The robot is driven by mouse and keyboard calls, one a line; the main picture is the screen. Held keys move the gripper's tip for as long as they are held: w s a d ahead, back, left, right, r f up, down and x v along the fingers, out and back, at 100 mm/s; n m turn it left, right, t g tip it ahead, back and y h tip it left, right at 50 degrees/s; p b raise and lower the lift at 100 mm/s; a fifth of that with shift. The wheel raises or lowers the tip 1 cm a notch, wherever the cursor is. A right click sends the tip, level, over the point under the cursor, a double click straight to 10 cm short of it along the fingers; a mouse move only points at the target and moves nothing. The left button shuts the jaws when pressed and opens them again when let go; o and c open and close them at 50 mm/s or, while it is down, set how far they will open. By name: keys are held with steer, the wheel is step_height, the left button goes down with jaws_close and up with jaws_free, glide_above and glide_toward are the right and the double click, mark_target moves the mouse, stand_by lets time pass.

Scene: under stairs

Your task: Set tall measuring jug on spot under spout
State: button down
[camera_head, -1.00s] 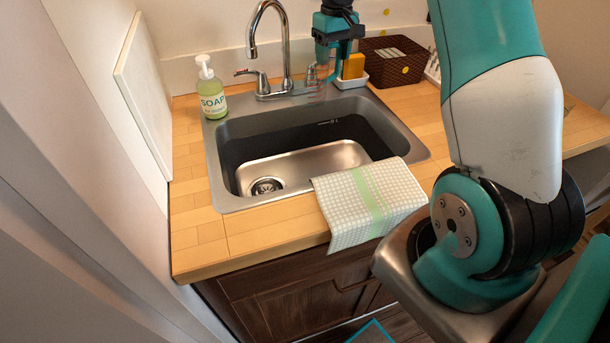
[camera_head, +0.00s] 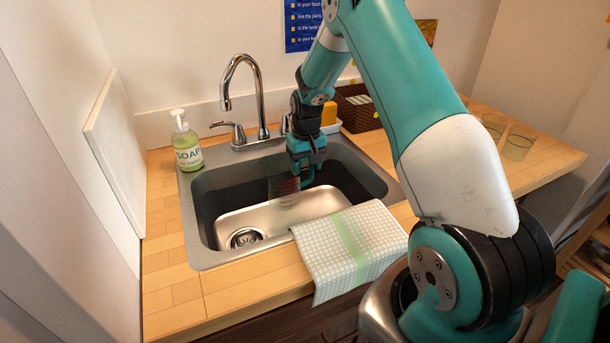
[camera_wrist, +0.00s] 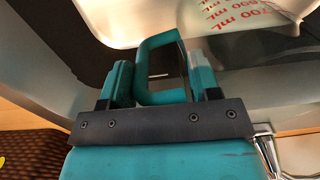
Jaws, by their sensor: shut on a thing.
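The tall measuring jug (camera_head: 286,192) is clear with red markings and shows in or over the right part of the sink basin (camera_head: 215,205); its height above the floor is unclear. My gripper (camera_head: 306,172) is shut on its teal handle, to the right of its body. In the wrist view the handle (camera_wrist: 160,45) sits between my fingers, and red mL marks show on the jug (camera_wrist: 245,14). The spout (camera_head: 226,103) of the curved tap hangs over the back left of the basin, left of the jug. No marked spot is visible beneath it.
A soap bottle (camera_head: 186,141) stands at the sink's back left corner. Tap levers (camera_head: 228,130) rise behind the basin. A checked cloth (camera_head: 350,250) hangs over the front edge. A yellow sponge (camera_head: 329,114), brown basket (camera_head: 357,108) and glasses (camera_head: 518,143) stand right. The basin's left part is clear.

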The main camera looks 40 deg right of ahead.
mark_target(306, 181)
steer(key=shift+f, duration=2.15)
steer(key=shift+c, duration=1.7)
jaws_free()
steer(key=r+b, duration=0.1)
steer(key=r, duration=1.1)
steer(key=shift+a+r+b, duration=0.2)
steer(key=shift+b, duration=0.1)
steer(key=s+a+r+n+y, duration=0.1)
steer(key=s+a+r+n, duration=0.1)
steer(key=s+a+r, duration=0.45)
steer(key=s+a+r+n+y, duration=0.1)
steer(key=s+a+n, duration=0.15)
steer(key=a, duration=0.65)
steer(key=s+a+r+n, duration=0.2)
steer(key=s+a+r, duration=0.2)
steer(key=s+a, duration=0.3)
steer(key=s+a+n+y, duration=0.1)
steer(key=s+a+n, duration=0.1)
steer(key=s+a, duration=0.2)
steer(key=s+a+r+n+y, duration=0.1)
steer(key=s+a, duration=0.3)
steer(key=s, duration=0.5)
steer(key=shift+s+a+r+n, duration=0.2)
steer(key=shift+a+n, duration=0.05)
steer(key=shift+n, duration=0.1)
